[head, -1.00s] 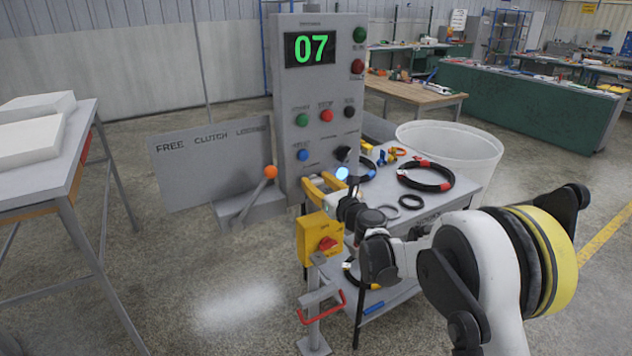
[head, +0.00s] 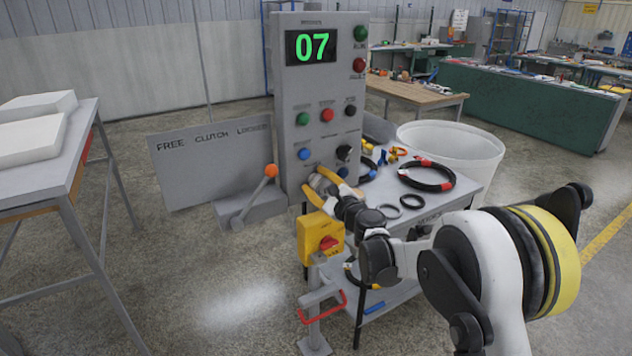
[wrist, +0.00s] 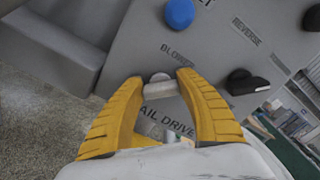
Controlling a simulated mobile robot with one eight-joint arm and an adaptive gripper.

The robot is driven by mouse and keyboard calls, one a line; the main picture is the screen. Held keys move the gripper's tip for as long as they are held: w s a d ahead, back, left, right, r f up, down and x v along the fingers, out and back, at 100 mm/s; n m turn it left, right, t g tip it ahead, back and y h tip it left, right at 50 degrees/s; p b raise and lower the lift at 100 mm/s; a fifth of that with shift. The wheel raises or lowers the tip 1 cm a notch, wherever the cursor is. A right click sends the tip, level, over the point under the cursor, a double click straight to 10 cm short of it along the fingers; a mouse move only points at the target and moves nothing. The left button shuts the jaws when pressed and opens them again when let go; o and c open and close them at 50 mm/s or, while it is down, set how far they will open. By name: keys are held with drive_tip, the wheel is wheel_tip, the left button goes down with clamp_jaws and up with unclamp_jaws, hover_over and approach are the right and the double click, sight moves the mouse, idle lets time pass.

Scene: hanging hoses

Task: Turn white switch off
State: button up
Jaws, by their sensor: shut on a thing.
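The white switch (wrist: 162,88) is a small pale knob on the grey control panel, between the BLOWER label and a partly covered label reading "AIL DRIVE". My gripper (wrist: 159,80) has its two yellow fingers closed around it, one tip on each side. In the head view my gripper (head: 320,182) is at the panel's lower edge, and the switch is mostly hidden by the fingers there.
A blue button (wrist: 179,13) and a black knob (wrist: 246,82) are close by on the panel. A lever with an orange ball (head: 270,171) stands to the left. A yellow box with a red knob (head: 328,243) is below my gripper. Hoses (head: 426,176) lie on the table at right.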

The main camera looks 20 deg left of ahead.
drive_tip(key=n, duration=0.4)
drive_tip(key=shift+f, duration=0.1)
drive_tip(key=n, duration=0.5)
drive_tip(key=shift+f, duration=0.1)
idle(0.4)
drive_tip(key=o, duration=1.2)
drive_tip(key=shift+a, duration=0.1)
drive_tip(key=shift+s, duration=0.1)
drive_tip(key=v, duration=1.2)
drive_tip(key=shift+n, duration=0.3)
